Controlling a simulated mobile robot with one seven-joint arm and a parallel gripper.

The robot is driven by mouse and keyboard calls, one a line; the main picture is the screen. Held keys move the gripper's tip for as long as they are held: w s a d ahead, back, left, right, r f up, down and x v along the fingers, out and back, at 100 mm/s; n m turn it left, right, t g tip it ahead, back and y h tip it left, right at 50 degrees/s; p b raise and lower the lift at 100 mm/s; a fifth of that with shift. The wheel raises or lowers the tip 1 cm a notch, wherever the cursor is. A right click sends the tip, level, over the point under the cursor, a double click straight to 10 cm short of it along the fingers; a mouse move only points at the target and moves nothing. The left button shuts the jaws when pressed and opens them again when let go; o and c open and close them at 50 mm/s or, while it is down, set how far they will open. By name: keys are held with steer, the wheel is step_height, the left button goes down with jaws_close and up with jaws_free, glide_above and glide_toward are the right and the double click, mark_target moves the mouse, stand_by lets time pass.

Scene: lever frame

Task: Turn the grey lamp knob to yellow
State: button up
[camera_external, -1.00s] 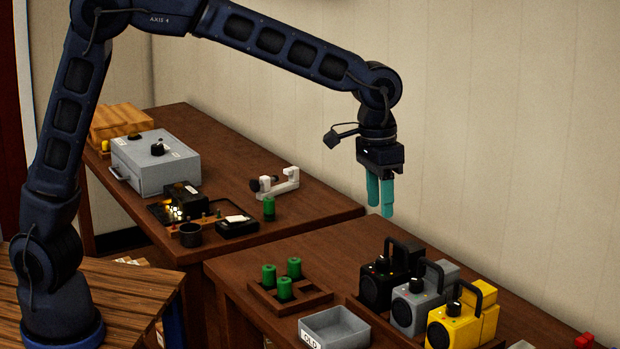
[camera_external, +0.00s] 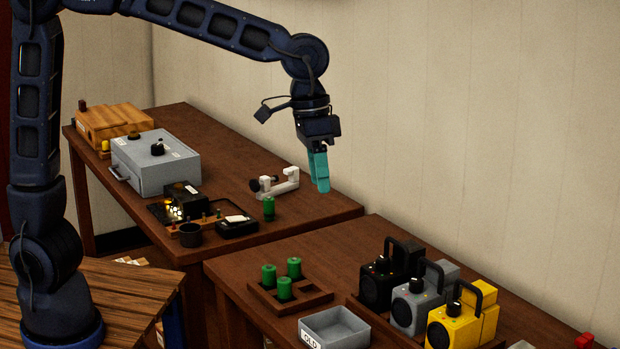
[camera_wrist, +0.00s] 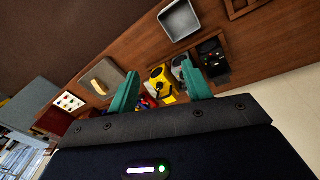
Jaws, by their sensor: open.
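The grey lamp (camera_external: 408,314) stands on the near table between a black lamp and a yellow lamp. Its dark knob (camera_external: 416,285) is on its top; its exact setting is too small to read. In the wrist view the grey lamp (camera_wrist: 178,67) is partly hidden behind a finger. My gripper (camera_external: 320,186) is in the air above the right end of the far table, up and left of the lamps, touching nothing. In the wrist view its teal fingers (camera_wrist: 160,82) are apart with nothing held between them.
The black lamp (camera_external: 374,288) and yellow lamp (camera_external: 455,331) flank the grey one closely, with upright handles. A grey bin (camera_external: 334,326) and a wooden tray with green cylinders (camera_external: 319,298) are to their left. A grey box (camera_external: 155,170) sits on the far table.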

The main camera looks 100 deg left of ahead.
steer(key=shift+s+d+r, duration=0.1)
steer(key=shift+s+d, duration=0.05)
steer(key=shift+s, duration=0.2)
steer(key=m+g+y, duration=0.1)
steer(key=m+g, duration=0.1)
steer(key=m, duration=3.4)
glide_above(416, 280)
step_height(416, 280, down, 13)
step_height(416, 280, down, 11)
steer(key=shift+r, duration=0.1)
steer(key=c, duration=1)
